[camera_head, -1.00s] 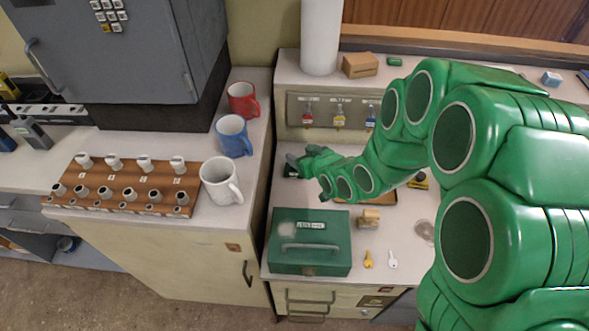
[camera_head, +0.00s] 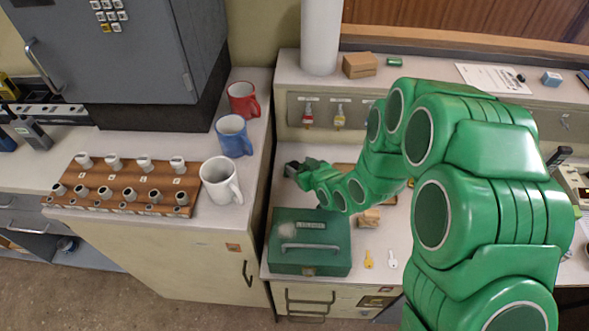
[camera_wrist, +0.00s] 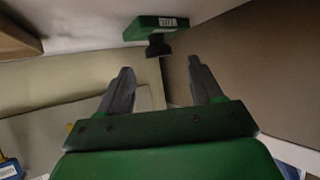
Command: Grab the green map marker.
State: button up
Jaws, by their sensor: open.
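The green map marker (camera_wrist: 150,24) shows in the wrist view as a green block with a white label and a dark knob. It is at the top of that view, on a pale surface, just beyond my fingertips. My gripper (camera_wrist: 160,66) is open, its two dark fingers apart with nothing between them. The knob lies roughly in line with the gap, apart from the fingers. In the head view my gripper (camera_head: 293,168) is low over the desk behind the green cash box; I cannot make out the marker clearly there.
A brown panel (camera_wrist: 245,70) is close on the right in the wrist view. The green cash box (camera_head: 309,255) stands in front of my gripper. A yellow key (camera_head: 368,259) and white key (camera_head: 392,259) lie beside it. Mugs, including a white one (camera_head: 218,181), stand left.

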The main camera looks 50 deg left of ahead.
aim_at(296, 166)
jog(key=shift+w+a+f, duration=0.15)
jog(key=shift+a+f, duration=0.7)
jog(key=shift+f, duration=0.2)
jog(key=shift+w+a+f, duration=0.1)
jog(key=shift+a+f, duration=0.1)
jog(key=shift+a, duration=0.25)
jog(key=shift+c, duration=0.5)
jog(key=c, duration=1)
jog(key=shift+r, duration=0.15)
jog(key=shift+c, duration=0.2)
